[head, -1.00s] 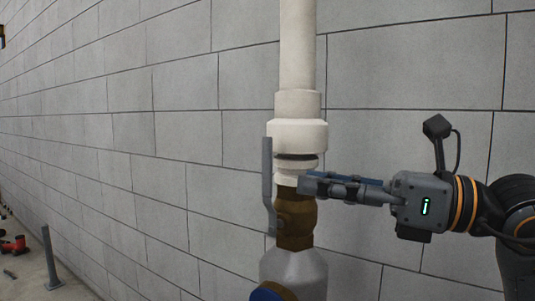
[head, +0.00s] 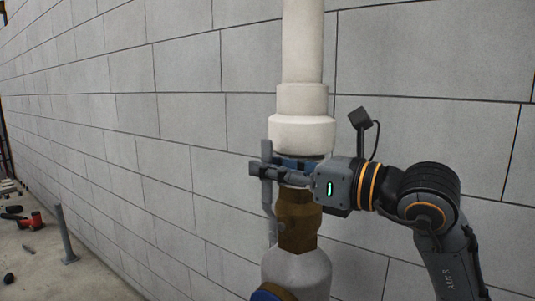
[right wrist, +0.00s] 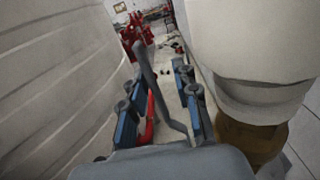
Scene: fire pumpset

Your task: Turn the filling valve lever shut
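The filling valve's brass body (head: 298,222) sits in a vertical pipe, and its grey lever (head: 267,222) stands upright along the body's left side. My right gripper (head: 262,168) reaches across from the right, its fingers level with the upper part of the lever. In the right wrist view the lever (right wrist: 152,82) runs between the two blue-padded fingers (right wrist: 156,108), with gaps visible on both sides. The gripper is open around it, and I see no clamping contact. The fingers partly hide the lever's upper part in the head view. My left gripper is not in view.
The white pipe (head: 302,45) and its wide collar (head: 301,133) rise above the valve, close to my right gripper. A grey block wall (head: 180,120) stands behind. A grey post (head: 65,235) and a red tool (head: 35,220) are on the floor at left.

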